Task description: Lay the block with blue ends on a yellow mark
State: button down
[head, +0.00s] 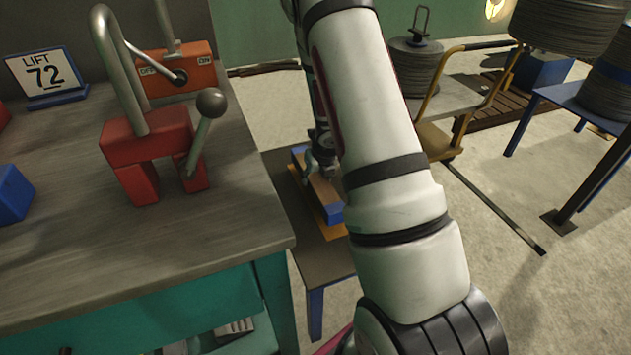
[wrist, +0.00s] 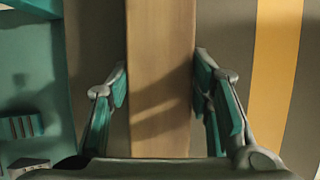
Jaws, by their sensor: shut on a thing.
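The block with blue ends (head: 321,189) is over a low dark bench (head: 283,190) beyond the workbench corner, its wooden middle and blue ends partly hidden by my arm. In the wrist view its wooden middle (wrist: 160,100) runs between the two teal finger pads. My gripper (head: 319,163) is shut on it; it also shows in the wrist view (wrist: 160,85). A yellow mark (head: 317,213) shows along the block's left and near side. In the wrist view a yellow strip (wrist: 274,75) lies right of the block, with dark surface between. I cannot tell whether the block touches the bench.
The workbench (head: 225,233) stands close on the left, with a red clamp (head: 150,140), an orange switch box (head: 180,72) and a LIFT 72 sign (head: 42,72). A yellow-framed cart (head: 445,110) and a blue stand (head: 580,98) with grey discs are at right. Some floor between is clear.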

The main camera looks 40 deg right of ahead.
jog(key=shift+w+d+f, duration=0.15)
jog(key=shift+w+f, duration=0.05)
jog(key=shift+w, duration=0.15)
jog(key=shift+f+b, duration=1.2)
jog(key=shift+f, duration=0.35)
jog(key=shift+f, duration=0.15)
jog(key=c, duration=0.8)
grip_release()
jog(key=shift+s, duration=0.1)
